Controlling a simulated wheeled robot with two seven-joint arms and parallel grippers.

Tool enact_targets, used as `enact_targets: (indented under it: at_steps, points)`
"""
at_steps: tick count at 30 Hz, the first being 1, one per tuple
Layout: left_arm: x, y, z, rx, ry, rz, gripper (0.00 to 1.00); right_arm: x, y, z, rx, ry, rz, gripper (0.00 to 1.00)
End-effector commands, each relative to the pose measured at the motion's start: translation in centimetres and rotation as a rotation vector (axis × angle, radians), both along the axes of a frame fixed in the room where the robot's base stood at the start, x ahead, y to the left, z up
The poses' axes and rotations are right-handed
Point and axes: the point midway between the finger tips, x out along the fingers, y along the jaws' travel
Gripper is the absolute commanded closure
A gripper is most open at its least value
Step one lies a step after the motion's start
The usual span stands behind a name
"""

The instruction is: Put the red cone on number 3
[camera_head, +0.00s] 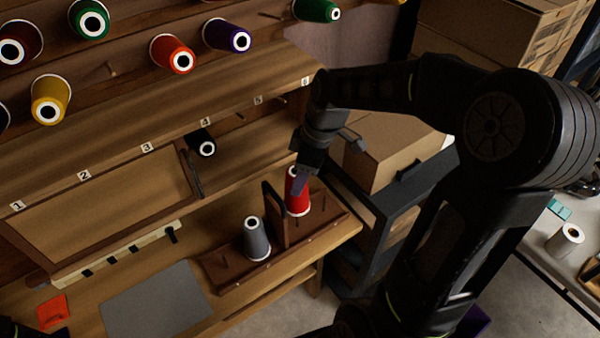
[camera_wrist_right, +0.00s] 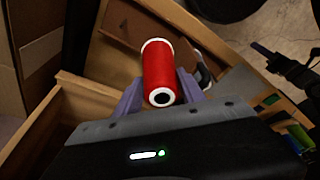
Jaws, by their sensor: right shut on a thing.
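The red cone (camera_head: 298,192), a thread spool with a white-rimmed end, is upright at the right part of a small wooden rack. My right gripper (camera_head: 302,178) is shut on it from above. In the right wrist view the red cone (camera_wrist_right: 160,72) lies between the purple fingers of my right gripper (camera_wrist_right: 160,95). I cannot tell whether its base touches the rack. The number 3 label (camera_head: 146,147) is on the sloping wooden ledge, between labels 2 (camera_head: 84,175) and 4 (camera_head: 205,121). A dark piece of my left arm shows at the bottom left corner; its fingers are not clear.
The wooden rack (camera_head: 232,284) also holds a grey cone (camera_head: 257,240), beside an upright divider (camera_head: 275,215). A black cone (camera_head: 203,142) is on the wall below label 4. Another red spool (camera_head: 173,55) and several coloured spools hang above. A cardboard box (camera_head: 385,150) stands right.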

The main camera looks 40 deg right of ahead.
Motion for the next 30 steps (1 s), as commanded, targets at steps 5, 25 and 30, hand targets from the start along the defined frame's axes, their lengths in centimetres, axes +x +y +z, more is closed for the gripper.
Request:
enact_targets:
  at_steps: [5, 25, 30]
  points:
    - [0.1, -0.1, -1.1, -0.002, -0.004, -0.001, 1.00, 0.0, 0.0, -1.6, 0.000, 0.000, 0.000, 0.89]
    - [0.2, -0.1, -1.4, -0.004, -0.006, -0.001, 1.00, 0.0, 0.0, -2.3, 0.001, -0.001, 0.001, 0.89]
    - [0.3, -0.1, -2.6, -0.006, -0.010, -0.002, 1.00, 0.4, -0.1, -2.0, -0.004, -0.002, 0.060, 0.89]
